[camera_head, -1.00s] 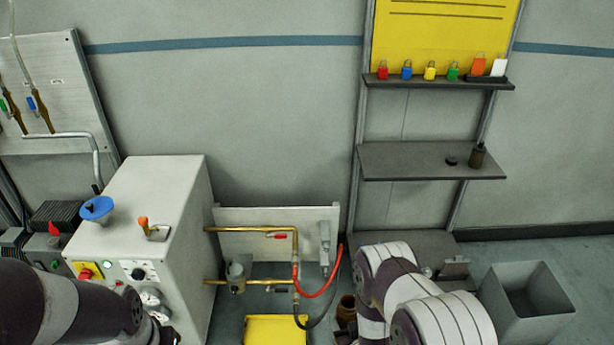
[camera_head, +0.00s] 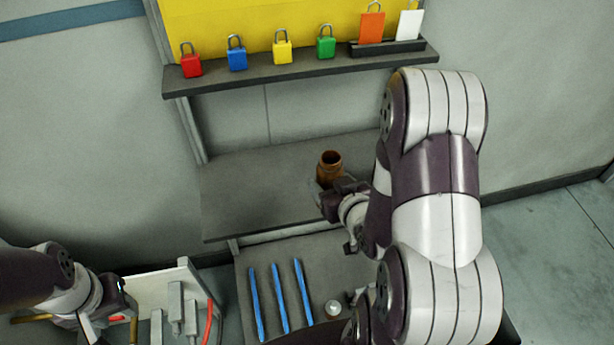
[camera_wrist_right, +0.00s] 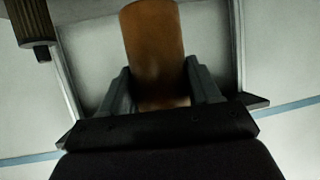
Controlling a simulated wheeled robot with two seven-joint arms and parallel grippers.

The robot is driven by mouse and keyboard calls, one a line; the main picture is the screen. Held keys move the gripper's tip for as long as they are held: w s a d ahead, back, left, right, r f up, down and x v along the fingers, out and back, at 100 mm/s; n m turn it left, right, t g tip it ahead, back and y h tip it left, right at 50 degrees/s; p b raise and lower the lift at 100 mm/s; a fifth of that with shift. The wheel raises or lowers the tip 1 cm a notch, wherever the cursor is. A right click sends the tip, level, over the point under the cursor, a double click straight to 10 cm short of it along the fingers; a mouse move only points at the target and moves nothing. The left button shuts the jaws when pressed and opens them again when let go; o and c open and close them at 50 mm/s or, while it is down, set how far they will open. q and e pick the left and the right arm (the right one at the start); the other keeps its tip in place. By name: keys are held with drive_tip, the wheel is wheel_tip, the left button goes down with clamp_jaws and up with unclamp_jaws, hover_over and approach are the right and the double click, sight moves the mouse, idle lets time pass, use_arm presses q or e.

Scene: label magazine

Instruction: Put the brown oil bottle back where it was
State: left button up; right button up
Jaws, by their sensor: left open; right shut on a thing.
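The brown oil bottle (camera_head: 330,168) shows its open round mouth in the head view, over the middle grey shelf (camera_head: 250,190). My right gripper (camera_head: 328,192) is shut on it. In the right wrist view the brown bottle (camera_wrist_right: 155,55) sits between the two fingers of my right gripper (camera_wrist_right: 162,88). I cannot tell whether its base touches the shelf. My left gripper (camera_head: 103,325) is open at the lower left, far from the bottle. My right arm covers the shelf's right end.
Padlocks, including a red one (camera_head: 191,62), and tags stand on the upper shelf (camera_head: 290,70). Blue sticks (camera_head: 280,298) lie on the lower surface. A dark ribbed object (camera_wrist_right: 30,22) shows in the right wrist view's corner. The middle shelf's left part is clear.

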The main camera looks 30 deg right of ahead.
drive_tip(key=shift+w+a+f, duration=0.1)
drive_tip(key=shift+w, duration=0.2)
drive_tip(key=w+f, duration=0.3)
drive_tip(key=w+d+f+b, duration=0.1)
drive_tip(key=w+f, duration=0.2)
drive_tip(key=w+d+f, duration=0.1)
drive_tip(key=w+f, duration=0.2)
drive_tip(key=shift+w+d+f, duration=0.15)
drive_tip(key=shift+d+f, duration=0.1)
drive_tip(key=shift+w+d+f, duration=0.1)
drive_tip(key=shift+w+f, duration=0.05)
drive_tip(key=shift+f, duration=0.1)
use_arm(q)
drive_tip(key=shift+s+a+f, duration=0.15)
drive_tip(key=shift+s+f, duration=0.3)
drive_tip(key=shift+f, duration=0.3)
drive_tip(key=shift+s, duration=0.1)
